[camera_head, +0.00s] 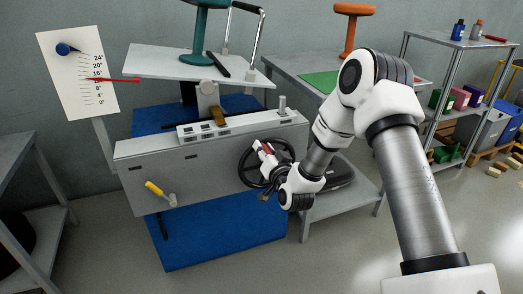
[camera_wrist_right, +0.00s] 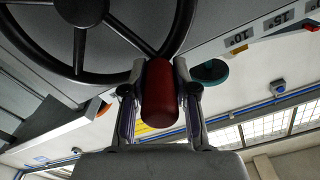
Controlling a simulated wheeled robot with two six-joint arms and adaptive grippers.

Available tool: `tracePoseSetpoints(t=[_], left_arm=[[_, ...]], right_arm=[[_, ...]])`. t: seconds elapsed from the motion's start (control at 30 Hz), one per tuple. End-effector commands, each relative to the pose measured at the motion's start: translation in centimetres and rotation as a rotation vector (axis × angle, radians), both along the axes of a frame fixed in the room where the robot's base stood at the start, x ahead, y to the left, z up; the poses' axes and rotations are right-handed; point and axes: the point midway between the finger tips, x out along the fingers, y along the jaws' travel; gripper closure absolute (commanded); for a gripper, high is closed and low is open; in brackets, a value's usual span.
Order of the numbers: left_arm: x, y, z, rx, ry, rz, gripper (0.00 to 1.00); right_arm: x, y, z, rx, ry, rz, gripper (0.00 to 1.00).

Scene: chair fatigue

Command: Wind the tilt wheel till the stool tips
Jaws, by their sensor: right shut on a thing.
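The black tilt wheel (camera_head: 241,168) is on the front of the grey test bench (camera_head: 135,163). My right gripper (camera_head: 266,150) is at its upper rim, shut on the red handle (camera_wrist_right: 158,95); the wheel's spokes (camera_wrist_right: 80,48) show in the right wrist view. The teal stool (camera_head: 203,30) stands on the sloping pale plate (camera_head: 150,61) above the bench, its top cut off by the picture edge. The red pointer (camera_head: 122,80) crosses the white angle scale (camera_head: 70,95) around the 12 to 16 marks. My left gripper is out of view.
A yellow-handled crank (camera_head: 155,189) sticks out from the bench front at left. A grey table (camera_head: 285,68) with an orange stool (camera_head: 350,25) and a metal shelf (camera_head: 455,45) stand at right. Open floor lies in front.

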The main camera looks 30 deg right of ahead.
Motion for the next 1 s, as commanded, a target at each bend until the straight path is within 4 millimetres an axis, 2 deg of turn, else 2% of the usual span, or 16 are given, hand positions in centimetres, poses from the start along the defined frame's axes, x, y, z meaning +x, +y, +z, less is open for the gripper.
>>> tracePoseSetpoints(t=[0.03, 0.07, 0.1, 0.13, 0.43, 0.53, 0.67, 0.9, 1.0], left_arm=[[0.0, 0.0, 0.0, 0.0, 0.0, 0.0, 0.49], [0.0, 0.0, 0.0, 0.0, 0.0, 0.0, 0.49], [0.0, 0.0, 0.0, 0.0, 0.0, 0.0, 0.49], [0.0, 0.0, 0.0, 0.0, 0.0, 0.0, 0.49], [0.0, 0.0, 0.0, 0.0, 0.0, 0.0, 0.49], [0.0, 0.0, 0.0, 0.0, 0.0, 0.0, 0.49], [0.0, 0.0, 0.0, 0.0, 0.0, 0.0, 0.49], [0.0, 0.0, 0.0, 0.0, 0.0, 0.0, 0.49], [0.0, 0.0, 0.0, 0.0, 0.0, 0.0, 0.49]], right_arm=[[0.0, 0.0, 0.0, -0.001, -0.001, 0.0, 1.0], [0.0, 0.0, 0.0, -0.001, -0.001, 0.0, 0.69], [0.0, 0.0, 0.0, -0.002, 0.0, 0.0, 0.54], [0.0, 0.0, 0.0, -0.002, 0.0, 0.0, 0.47], [-0.1, 0.1, 0.0, -0.002, 0.0, 0.0, 0.47], [-0.8, 0.2, -0.1, -0.002, 0.001, 0.0, 0.47], [-3.3, 0.8, -0.1, 0.001, 0.003, 0.0, 0.47], [-9.3, 2.2, -0.1, 0.002, 0.002, -0.001, 0.47], [-10.8, 2.6, -0.1, 0.001, 0.002, 0.0, 0.47]])
